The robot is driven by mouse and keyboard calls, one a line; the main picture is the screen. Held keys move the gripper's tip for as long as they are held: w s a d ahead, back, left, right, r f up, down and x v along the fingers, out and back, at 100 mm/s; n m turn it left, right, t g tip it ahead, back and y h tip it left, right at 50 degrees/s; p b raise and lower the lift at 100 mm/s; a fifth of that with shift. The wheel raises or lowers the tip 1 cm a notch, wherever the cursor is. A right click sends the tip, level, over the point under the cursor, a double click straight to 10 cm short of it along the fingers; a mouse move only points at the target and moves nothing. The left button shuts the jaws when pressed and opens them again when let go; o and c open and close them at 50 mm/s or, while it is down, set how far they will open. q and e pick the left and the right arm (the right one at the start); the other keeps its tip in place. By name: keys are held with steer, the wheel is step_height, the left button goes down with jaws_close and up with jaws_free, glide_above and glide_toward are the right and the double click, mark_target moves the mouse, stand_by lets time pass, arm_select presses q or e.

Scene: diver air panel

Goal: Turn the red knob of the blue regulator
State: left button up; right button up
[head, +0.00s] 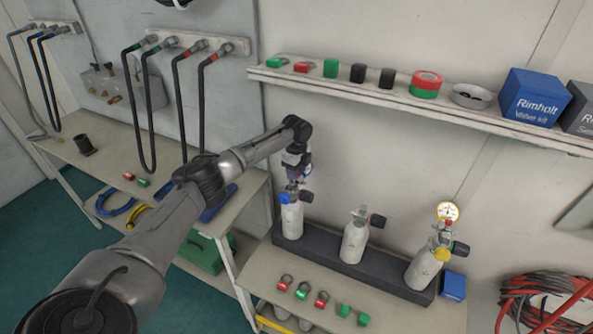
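The blue regulator (285,198) sits on the leftmost of three pale cylinders (292,221), which stand upright in a dark rack. A black valve knob shows on its right side. My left arm comes in from the lower left and bends down over this cylinder. My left gripper (295,182) is directly above the blue regulator, pointing down. The gripper covers the top of the regulator, so I cannot make out the red knob clearly. Whether the fingers touch or grip it is too small to tell. My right gripper is not in view.
The middle cylinder (354,242) and the right cylinder (424,270), with a yellow regulator (441,254) and gauge (448,211), stand to the right. A wall shelf (400,100) holds small parts and boxes above. Red and green fittings (302,290) lie in front of the rack.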

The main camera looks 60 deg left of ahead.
arm_select(q)
jaws_close()
steer(key=shift+r+n+p, duration=0.15)
steer(key=shift+n+p, duration=0.15)
steer(key=shift+p, duration=0.3)
steer(key=n+p, duration=0.4)
steer(key=p, duration=0.2)
steer(key=shift+r+n, duration=0.1)
steer(key=shift+n, duration=0.3)
steer(key=n+p, duration=0.2)
steer(key=shift+d+n, duration=0.1)
steer(key=shift+n, duration=0.3)
steer(key=n+p, duration=0.2)
steer(key=n, duration=0.1)
steer(key=shift+n, duration=0.3)
steer(key=n+p, duration=0.1)
steer(key=n, duration=0.2)
steer(key=shift+n+p, duration=0.3)
steer(key=shift+p, duration=0.05)
steer(key=n+p, duration=0.1)
steer(key=n, duration=0.2)
steer(key=shift+f, duration=0.2)
steer(key=shift+n, duration=1.7)
